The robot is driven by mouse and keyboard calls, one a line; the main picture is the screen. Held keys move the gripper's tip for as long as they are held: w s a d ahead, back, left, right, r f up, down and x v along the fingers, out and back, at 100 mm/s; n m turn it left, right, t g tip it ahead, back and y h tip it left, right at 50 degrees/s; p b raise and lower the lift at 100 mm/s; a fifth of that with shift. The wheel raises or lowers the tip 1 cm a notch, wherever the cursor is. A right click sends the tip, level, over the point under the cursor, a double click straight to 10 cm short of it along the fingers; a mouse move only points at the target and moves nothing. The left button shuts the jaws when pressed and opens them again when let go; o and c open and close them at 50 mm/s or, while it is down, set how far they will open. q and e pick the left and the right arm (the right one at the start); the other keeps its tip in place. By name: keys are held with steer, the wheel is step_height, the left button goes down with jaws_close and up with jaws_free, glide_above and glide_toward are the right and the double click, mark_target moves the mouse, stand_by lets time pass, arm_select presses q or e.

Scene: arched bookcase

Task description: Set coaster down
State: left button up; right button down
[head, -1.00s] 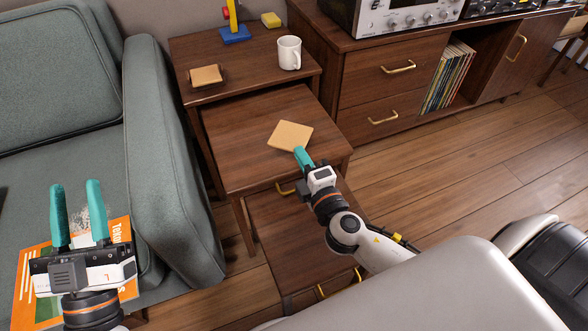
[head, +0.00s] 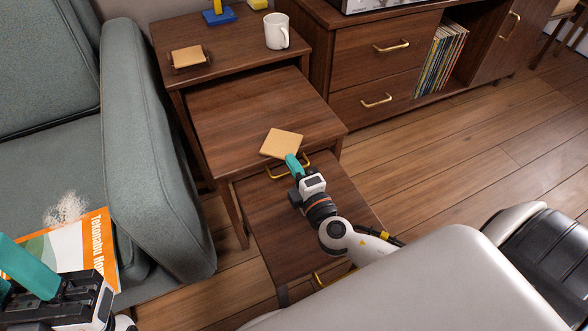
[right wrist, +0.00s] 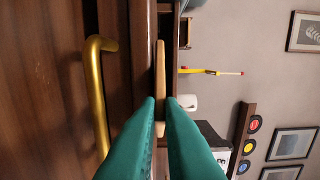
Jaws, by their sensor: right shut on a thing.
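The square tan coaster (head: 281,143) is in my right gripper (head: 292,162), which is shut on its near edge. In the head view it overlaps the front edge of the middle nesting table (head: 245,105); I cannot tell how high it is held. In the right wrist view the coaster (right wrist: 160,85) shows edge-on between the teal fingertips (right wrist: 160,103). Another tan coaster (head: 187,56) sits in a dark holder on the top table. My left gripper (head: 15,275) is at the lower left beside the sofa, partly cut off, with one finger plainly visible.
The lowest table (head: 290,215) is bare. A brass handle (right wrist: 98,95) is close to my right fingers. The sofa (head: 150,150) is at left.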

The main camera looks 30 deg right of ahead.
steer(key=shift+f, duration=0.2)
steer(key=c, duration=1.6)
jaws_free()
steer(key=shift+o, duration=0.2)
